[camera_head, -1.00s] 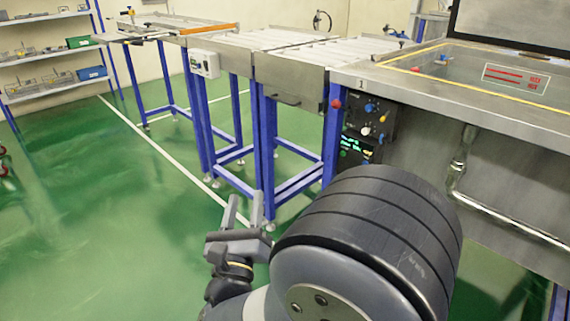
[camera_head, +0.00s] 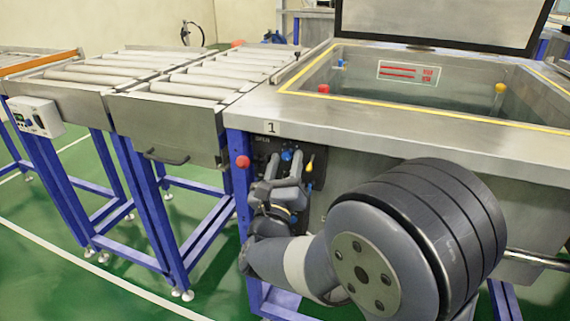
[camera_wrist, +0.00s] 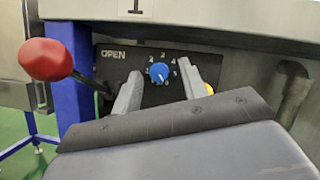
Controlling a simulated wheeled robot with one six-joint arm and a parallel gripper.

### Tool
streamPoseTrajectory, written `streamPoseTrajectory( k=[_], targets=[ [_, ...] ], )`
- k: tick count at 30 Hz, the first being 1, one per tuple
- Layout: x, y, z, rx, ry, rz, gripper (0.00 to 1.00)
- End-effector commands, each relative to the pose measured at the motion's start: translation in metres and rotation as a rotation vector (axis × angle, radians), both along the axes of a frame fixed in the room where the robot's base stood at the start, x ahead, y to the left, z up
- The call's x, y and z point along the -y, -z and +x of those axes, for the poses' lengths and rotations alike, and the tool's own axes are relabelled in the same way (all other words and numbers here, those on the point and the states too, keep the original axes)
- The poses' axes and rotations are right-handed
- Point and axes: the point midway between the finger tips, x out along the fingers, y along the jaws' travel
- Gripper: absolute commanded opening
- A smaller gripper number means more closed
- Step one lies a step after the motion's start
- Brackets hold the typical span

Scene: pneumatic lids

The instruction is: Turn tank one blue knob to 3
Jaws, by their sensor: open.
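The blue knob (camera_wrist: 159,73) sits on the dark control panel (camera_wrist: 112,66) of the tank marked 1, with a numbered dial around it and the word OPEN at the panel's left. The blue knob also shows in the head view (camera_head: 286,155). My gripper (camera_wrist: 164,84) is open, with one finger on each side of the knob in the wrist view. I cannot tell whether the fingertips reach the knob's depth. In the head view my gripper (camera_head: 284,168) is in front of the panel, just below the knob. The tank (camera_head: 400,118) has its lid raised.
A red ball-ended lever (camera_wrist: 46,60) sticks out left of my gripper, beside a blue frame post. A yellow knob (camera_head: 310,166) is right of the blue one, partly behind my finger in the wrist view. The metal tank rim overhangs the panel. Roller conveyors (camera_head: 180,85) stand left.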

Motion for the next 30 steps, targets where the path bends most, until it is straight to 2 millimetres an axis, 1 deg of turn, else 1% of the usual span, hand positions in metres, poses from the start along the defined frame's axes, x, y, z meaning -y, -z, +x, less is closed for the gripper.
streamPoseTrajectory(
  k=[2,3,15,18,25,30],
  targets=[
    [-0.0001,0.0002,-0.0001,0.0,0.0,0.0,0.41],
    [-0.0001,0.0002,-0.0001,0.0,0.0,0.0,0.39],
    [0.0,0.0004,-0.0004,0.0,0.0,0.0,0.07],
    [0.0,0.0004,-0.0004,-0.001,0.0,0.0,0.0],
    [0.0002,0.001,-0.0005,-0.005,0.0,-0.011,0.0],
    [0.0013,0.0015,-0.0011,-0.022,0.0,-0.062,0.0]
  ],
)
